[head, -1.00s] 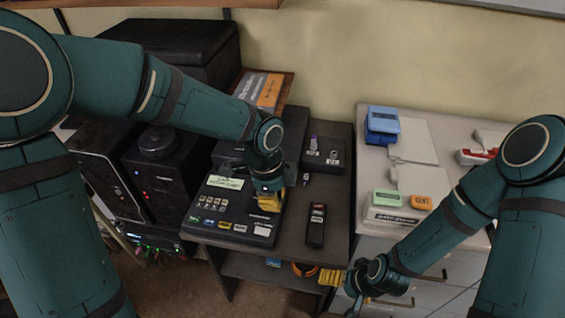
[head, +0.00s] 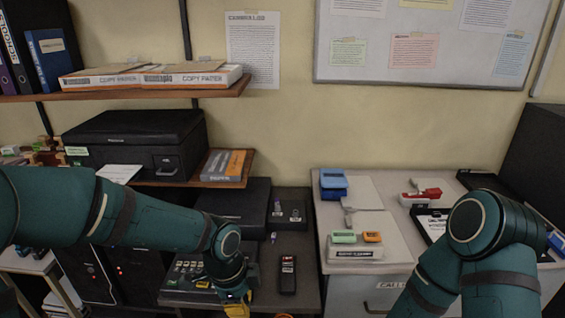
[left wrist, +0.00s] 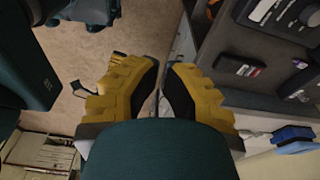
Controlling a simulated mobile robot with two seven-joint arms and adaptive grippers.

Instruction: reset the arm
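My left gripper (head: 238,308) hangs at the bottom of the head view, by the front of the dark desk, partly cut off by the picture edge. In the left wrist view its two yellow fingers (left wrist: 161,68) lie close together with only a thin gap and nothing between them. My left arm (head: 150,218) reaches in from the left across the black console (head: 190,268) and hides part of it. My right arm (head: 480,225) is bent over the light cabinet at right; its gripper is below the picture.
A black handset (head: 288,275) lies on the dark desk. The light cabinet (head: 385,240) carries a blue device (head: 333,183), a red and white stapler (head: 422,195), and green and orange blocks. A shelf (head: 215,90) with paper boxes overhangs at upper left.

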